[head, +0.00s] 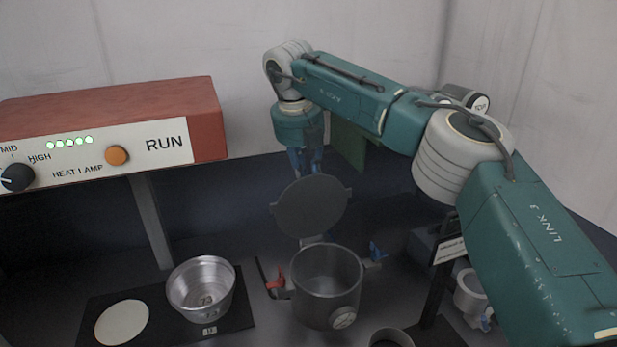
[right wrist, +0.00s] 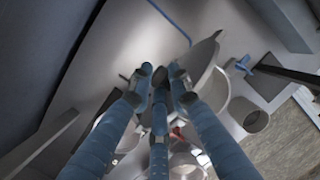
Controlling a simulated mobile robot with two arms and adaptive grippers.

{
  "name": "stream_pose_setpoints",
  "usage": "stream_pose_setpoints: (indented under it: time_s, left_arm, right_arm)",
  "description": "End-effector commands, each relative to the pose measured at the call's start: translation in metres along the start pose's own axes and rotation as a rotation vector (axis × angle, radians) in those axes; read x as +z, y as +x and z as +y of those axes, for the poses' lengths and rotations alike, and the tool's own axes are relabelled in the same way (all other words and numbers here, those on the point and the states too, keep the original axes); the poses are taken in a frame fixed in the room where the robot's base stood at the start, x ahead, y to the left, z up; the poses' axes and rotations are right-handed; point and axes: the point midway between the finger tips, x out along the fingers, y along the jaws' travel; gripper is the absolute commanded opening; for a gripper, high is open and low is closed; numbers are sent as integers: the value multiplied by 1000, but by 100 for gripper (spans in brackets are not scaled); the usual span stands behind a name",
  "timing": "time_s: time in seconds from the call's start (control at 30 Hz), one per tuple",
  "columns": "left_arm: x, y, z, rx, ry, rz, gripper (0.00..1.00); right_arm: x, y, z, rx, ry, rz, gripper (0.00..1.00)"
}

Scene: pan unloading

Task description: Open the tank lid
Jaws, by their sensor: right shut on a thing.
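The grey tank (head: 325,300) stands at the centre of the head view with its mouth uncovered. Its round grey lid (head: 312,208) is raised on the hinge at the far rim and stands steeply tilted, its inner face toward the head camera. My right gripper (head: 306,165) is behind the lid, its fingertips hidden by it in the head view. In the right wrist view, the blue fingers (right wrist: 160,80) are closed together beside the lid (right wrist: 204,60), holding a part of it; the exact contact is unclear. My left gripper is not in view.
A silver pan (head: 202,287) and a white disc (head: 121,322) rest on a dark mat left of the tank. A red-topped heat lamp box (head: 110,130) overhangs the left. Red (head: 274,279) and blue (head: 375,252) valve handles flank the tank. A white cup-shaped part (head: 470,292) is at right.

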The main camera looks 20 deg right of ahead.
Motion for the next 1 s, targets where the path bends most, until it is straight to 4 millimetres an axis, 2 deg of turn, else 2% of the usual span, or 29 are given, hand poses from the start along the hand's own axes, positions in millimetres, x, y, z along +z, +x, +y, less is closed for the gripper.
stream_pose_setpoints:
  time_s: [0.03, 0.83, 0.87, 0.93, 1.0]
  left_arm:
    - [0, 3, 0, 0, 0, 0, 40]
    - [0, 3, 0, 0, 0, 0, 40]
    - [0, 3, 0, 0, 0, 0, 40]
    - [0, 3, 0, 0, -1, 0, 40]
    - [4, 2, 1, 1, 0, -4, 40]
  right_arm:
    - [19, 15, 15, 46, -13, -75, 0]
    - [20, 15, 14, 46, -11, -75, 0]
    - [20, 15, 14, 46, -11, -75, 24]
    - [19, 15, 14, 46, -10, -75, 38]
    - [19, 15, 15, 46, -9, -72, 41]
